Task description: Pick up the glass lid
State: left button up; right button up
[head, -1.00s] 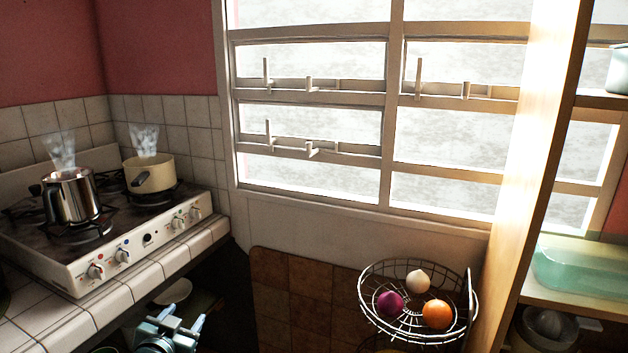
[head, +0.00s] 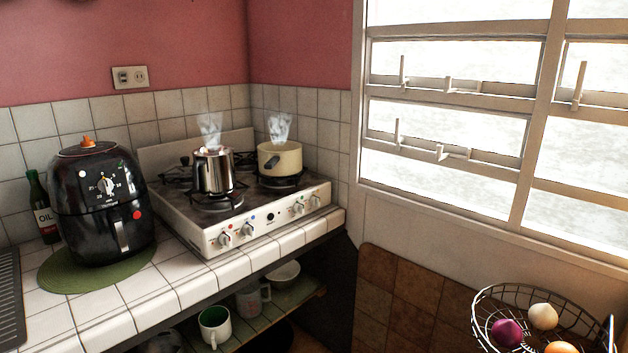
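I cannot make out a glass lid in the head view. Two steaming pots stand on the stove: a shiny steel one (head: 213,171) and a cream one with a dark handle (head: 279,160). Both look uncovered, with steam rising from their tops. On the low shelf under the counter, a dark rounded item (head: 162,342) is partly cut off by the bottom edge, and I cannot tell what it is. Neither of my grippers is in view.
A black air fryer (head: 101,205) sits on a green mat (head: 62,277) on the tiled counter, beside an oil bottle (head: 42,208). The stove (head: 214,236) fills the corner. The low shelf holds a green-lined mug (head: 215,325) and a bowl (head: 284,274). A wire basket (head: 482,320) stands right.

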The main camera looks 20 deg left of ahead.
aim_at(183, 169)
jog(key=u, duration=1.4)
jog(key=i+z, duration=0.35)
jog(key=i+l, duration=0.05)
